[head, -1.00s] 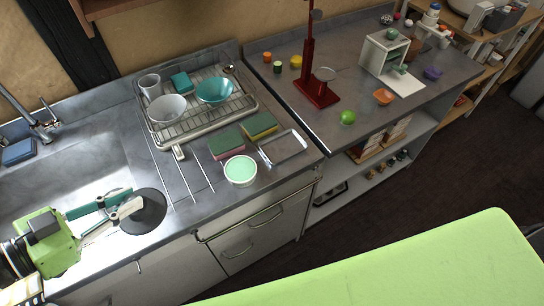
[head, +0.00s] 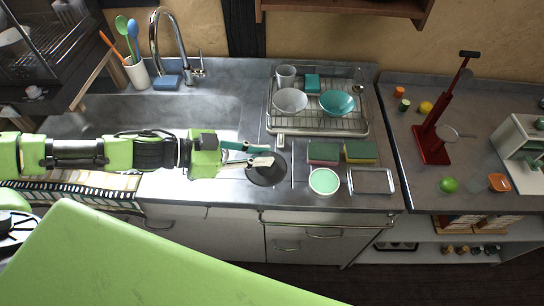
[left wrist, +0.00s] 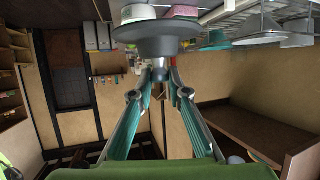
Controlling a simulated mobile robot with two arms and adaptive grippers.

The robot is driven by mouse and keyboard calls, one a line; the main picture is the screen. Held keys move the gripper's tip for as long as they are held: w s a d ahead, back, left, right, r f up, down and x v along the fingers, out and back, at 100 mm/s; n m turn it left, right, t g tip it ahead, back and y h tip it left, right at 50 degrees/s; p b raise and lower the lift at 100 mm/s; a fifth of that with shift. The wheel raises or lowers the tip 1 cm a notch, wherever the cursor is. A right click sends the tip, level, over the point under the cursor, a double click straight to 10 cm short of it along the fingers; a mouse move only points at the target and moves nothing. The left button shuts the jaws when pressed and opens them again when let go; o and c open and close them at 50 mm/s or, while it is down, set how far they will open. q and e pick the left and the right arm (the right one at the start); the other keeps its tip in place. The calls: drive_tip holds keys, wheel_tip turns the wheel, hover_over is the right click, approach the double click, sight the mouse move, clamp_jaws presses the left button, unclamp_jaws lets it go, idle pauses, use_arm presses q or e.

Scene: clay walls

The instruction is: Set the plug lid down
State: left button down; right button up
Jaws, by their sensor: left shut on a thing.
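The plug lid is a dark grey round disc (head: 267,172) at the front of the metal counter, right of the sink. My left gripper (head: 268,154) reaches in from the left and is shut on the lid; its fingers cover part of the top. In the left wrist view the lid (left wrist: 155,30) is at the top of the picture, with its narrow part at the fingertips (left wrist: 159,72). I cannot tell whether its underside touches the counter. My right gripper is not in view.
Right of the lid are a mint-green bowl (head: 324,181), sponges (head: 360,151) and a metal frame (head: 372,192). A dish rack (head: 318,124) with bowls stands behind. The sink (head: 170,112) lies left. Thin rods lie close to the lid's right.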

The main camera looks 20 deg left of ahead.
use_arm(q)
drive_tip(key=w+f, duration=0.1)
drive_tip(key=f, duration=0.1)
drive_tip(key=w+d+f, duration=0.1)
drive_tip(key=w+f, duration=0.2)
drive_tip(key=shift+w+d+f, duration=0.1)
drive_tip(key=shift+d+f, duration=0.05)
drive_tip(key=shift+f, duration=0.15)
wheel_tip(320, 180, down, 3)
drive_tip(key=shift+w+f, duration=0.15)
drive_tip(key=shift+f, duration=0.05)
drive_tip(key=shift+f, duration=0.15)
drive_tip(key=c, duration=1.9)
unclamp_jaws()
